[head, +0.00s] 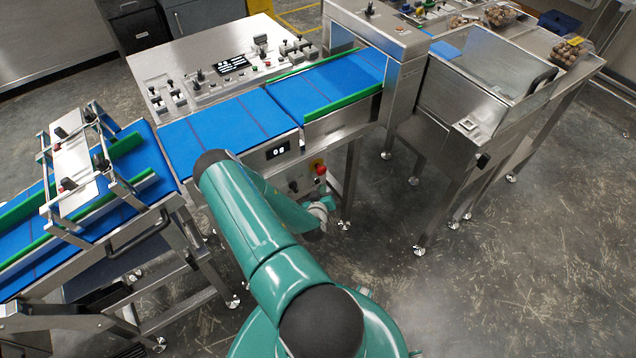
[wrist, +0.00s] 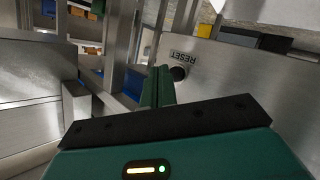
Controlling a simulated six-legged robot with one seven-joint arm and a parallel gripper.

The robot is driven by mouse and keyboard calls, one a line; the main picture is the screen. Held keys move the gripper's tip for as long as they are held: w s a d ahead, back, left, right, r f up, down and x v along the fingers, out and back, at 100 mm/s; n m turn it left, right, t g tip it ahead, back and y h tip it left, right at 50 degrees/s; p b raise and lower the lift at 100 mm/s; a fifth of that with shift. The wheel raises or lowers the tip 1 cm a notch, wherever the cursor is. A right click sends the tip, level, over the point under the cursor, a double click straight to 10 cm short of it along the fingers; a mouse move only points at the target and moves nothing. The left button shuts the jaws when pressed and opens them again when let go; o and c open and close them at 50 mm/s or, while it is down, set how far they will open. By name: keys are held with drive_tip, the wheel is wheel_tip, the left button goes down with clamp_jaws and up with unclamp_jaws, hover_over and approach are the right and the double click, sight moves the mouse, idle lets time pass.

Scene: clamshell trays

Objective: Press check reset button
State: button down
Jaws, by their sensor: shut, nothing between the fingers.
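The reset button is a round black button (wrist: 178,73) on a bare metal panel in the wrist view. The word RESET is printed beside it and appears upside down. My gripper (wrist: 160,72) is shut and empty, with its green fingertips just left of the button in that view. I cannot tell whether they touch the button or the panel. In the head view my gripper (head: 322,209) is low in front of the control panel under the blue belt, partly behind my arm. I cannot make out the RESET label there.
Blue conveyor belts (head: 228,130) run above the panel.

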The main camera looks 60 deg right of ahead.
drive_tip(key=shift+w+d, duration=0.2)
drive_tip(key=shift+w, duration=0.15)
drive_tip(key=shift+w+d, duration=0.2)
drive_tip(key=shift+w, duration=0.2)
idle(0.8)
drive_tip(key=shift+s+a, duration=0.4)
drive_tip(key=shift+s, duration=0.35)
drive_tip(key=s, duration=0.1)
drive_tip(key=s+a, duration=0.1)
drive_tip(key=s, duration=0.1)
drive_tip(key=s+a, duration=0.1)
drive_tip(key=shift+s+a, duration=0.15)
drive_tip(key=shift+s, duration=0.1)
idle(1.0)
